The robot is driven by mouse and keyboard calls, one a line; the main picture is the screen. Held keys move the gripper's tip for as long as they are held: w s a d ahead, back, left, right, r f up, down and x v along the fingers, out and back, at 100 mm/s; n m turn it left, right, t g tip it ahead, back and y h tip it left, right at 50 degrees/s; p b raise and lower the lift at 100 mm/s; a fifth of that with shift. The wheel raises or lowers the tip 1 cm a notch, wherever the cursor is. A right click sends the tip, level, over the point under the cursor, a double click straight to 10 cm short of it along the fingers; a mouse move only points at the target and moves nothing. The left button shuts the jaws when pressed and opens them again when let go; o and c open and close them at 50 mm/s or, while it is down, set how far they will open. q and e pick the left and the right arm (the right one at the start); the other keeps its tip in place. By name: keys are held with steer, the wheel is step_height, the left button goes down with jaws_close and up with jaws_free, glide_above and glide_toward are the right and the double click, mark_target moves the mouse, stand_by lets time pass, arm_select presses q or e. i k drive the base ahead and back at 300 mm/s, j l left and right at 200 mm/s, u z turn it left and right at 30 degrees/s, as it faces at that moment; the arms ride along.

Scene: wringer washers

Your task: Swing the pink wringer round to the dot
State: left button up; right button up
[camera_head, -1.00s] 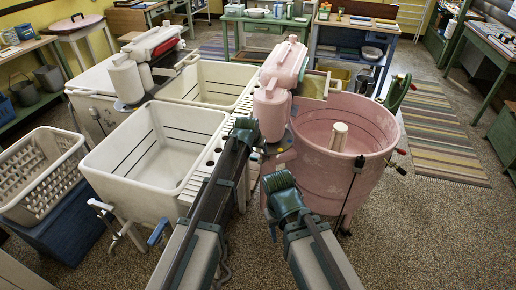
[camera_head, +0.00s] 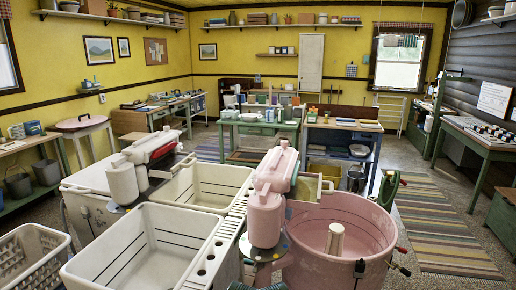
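The pink wringer (camera_head: 276,172) stands on a post between the white twin tubs and the round pink tub (camera_head: 362,215). Its long body runs away from me, with a rounded near end (camera_head: 265,220) low in the view. A bluish collar (camera_head: 285,247) shows under that end; small marks on it are too small to identify as the dot. My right gripper is out of view.
A white twin tub (camera_head: 140,250) is at left with a red and white wringer (camera_head: 150,148) on it. A white laundry basket (camera_head: 35,258) is at lower left.

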mark_target(266, 221)
steer(key=i+l+z, duration=0.25)
steer(key=l+z, duration=0.2)
steer(key=l, duration=0.15)
steer(key=i+l+z, duration=0.3)
steer(key=l+z, duration=0.15)
steer(key=i+l+z, duration=0.75)
steer(key=z, duration=0.2)
steer(key=i+z, duration=0.45)
steer(key=i+u, duration=0.1)
steer(key=i, duration=0.35)
steer(key=i+l+u, duration=0.1)
steer(key=i, duration=0.35)
steer(key=i+u, duration=0.6)
steer(key=u, duration=0.15)
steer(key=i+l+u, duration=0.1)
steer(key=i+u, duration=0.25)
steer(key=i+j+u, duration=0.1)
steer(key=u, duration=0.3)
steer(key=i+u, duration=0.25)
steer(key=u, duration=0.15)
steer(key=i+u, duration=0.15)
steer(key=u, duration=0.25)
steer(key=i+u, duration=0.2)
steer(key=u, duration=0.25)
steer(key=i+l+u, duration=0.15)
steer(key=u, duration=0.25)
steer(key=i+u, duration=0.25)
steer(key=u, duration=0.25)
steer(key=i+l+u, duration=0.25)
steer(key=u, duration=0.2)
